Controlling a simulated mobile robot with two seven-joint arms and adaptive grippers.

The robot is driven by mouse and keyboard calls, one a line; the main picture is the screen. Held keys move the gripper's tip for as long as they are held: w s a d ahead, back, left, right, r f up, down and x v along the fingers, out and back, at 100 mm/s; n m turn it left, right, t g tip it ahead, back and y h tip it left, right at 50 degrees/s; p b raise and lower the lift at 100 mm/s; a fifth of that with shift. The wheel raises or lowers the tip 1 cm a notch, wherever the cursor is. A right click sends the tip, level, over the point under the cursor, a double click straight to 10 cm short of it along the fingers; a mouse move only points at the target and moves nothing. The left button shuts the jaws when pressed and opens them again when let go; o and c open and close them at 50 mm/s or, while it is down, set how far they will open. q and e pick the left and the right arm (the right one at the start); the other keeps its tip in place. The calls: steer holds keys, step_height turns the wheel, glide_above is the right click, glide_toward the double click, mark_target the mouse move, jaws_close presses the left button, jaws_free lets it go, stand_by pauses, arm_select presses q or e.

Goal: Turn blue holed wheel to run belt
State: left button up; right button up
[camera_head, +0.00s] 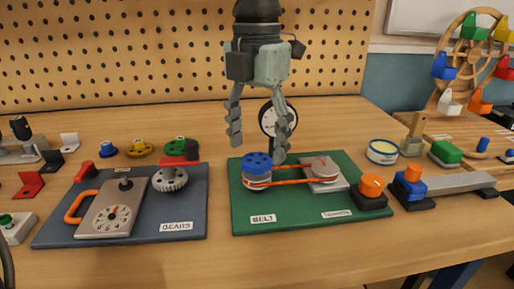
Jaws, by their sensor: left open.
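The blue holed wheel (257,161) sits upright at the left of the green belt board (300,217), labelled BELT. An orange belt (295,182) runs from below its blue top to a grey plate (323,170) with a red mark, partly covering the far pulley. My left gripper (258,146) points down from above with its two fingers spread and nothing between them. Its fingertips are just above and behind the wheel, seemingly apart from it. My right gripper is not in view.
A gears board (190,215) with an orange handle stands to the left. A round dial (268,121) stands behind my gripper. An orange knob (371,186) on a black base is at the board's right. A small Ferris wheel (447,98) stands at far right.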

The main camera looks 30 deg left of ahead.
arm_select(q)
steer(key=shift+f, duration=1.05)
steer(key=shift+c, duration=0.5)
steer(key=shift+w, duration=0.1)
steer(key=c, duration=1.1)
steer(key=shift+o, duration=0.2)
